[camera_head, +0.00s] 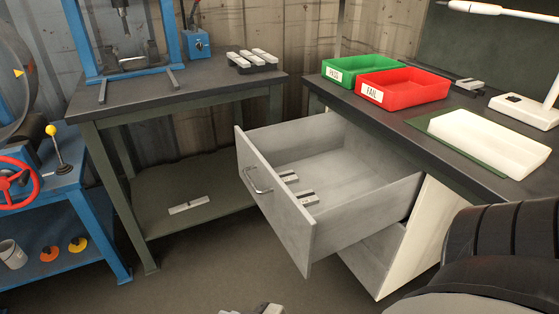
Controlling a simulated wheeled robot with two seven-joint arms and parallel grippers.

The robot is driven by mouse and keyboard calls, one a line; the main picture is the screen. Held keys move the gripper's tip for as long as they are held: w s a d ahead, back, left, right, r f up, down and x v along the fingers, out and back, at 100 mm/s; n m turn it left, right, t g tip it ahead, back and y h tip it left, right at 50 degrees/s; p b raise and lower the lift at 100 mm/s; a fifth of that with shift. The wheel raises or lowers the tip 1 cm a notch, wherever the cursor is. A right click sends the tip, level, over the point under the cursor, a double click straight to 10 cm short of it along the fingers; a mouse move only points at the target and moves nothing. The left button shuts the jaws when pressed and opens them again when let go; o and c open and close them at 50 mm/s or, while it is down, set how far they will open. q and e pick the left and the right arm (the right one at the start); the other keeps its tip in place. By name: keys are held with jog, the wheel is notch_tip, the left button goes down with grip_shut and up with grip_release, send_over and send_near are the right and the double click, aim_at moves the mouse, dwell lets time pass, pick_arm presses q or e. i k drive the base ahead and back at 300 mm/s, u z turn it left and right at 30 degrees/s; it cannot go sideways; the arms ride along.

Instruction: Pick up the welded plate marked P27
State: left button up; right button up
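Several small light metal plates (253,57) lie side by side on a dark holder on the back table. Two more small pieces with dark parts, one (289,177) behind the other (304,197), lie in the open grey drawer (345,187). A flat light plate with dark spots (189,205) lies on the table's lower shelf. Another small piece (468,84) lies on the right bench. No P27 marking is legible on any of them. Grey tips (265,309) at the bottom edge look like part of a gripper of mine, mostly cut off; their opening does not show.
A green PASS tray (365,62) and a red FAIL tray (415,82) stand on the right bench (440,135). The pulled-out drawer juts into the floor space. A blue press frame (170,30) stands on the back table (215,88). A blue stand (60,190) with a red handwheel is at left.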

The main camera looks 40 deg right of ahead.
aim_at(289, 177)
jog(key=u, duration=0.05)
jog(key=k, duration=0.25)
jog(key=z, duration=1.3)
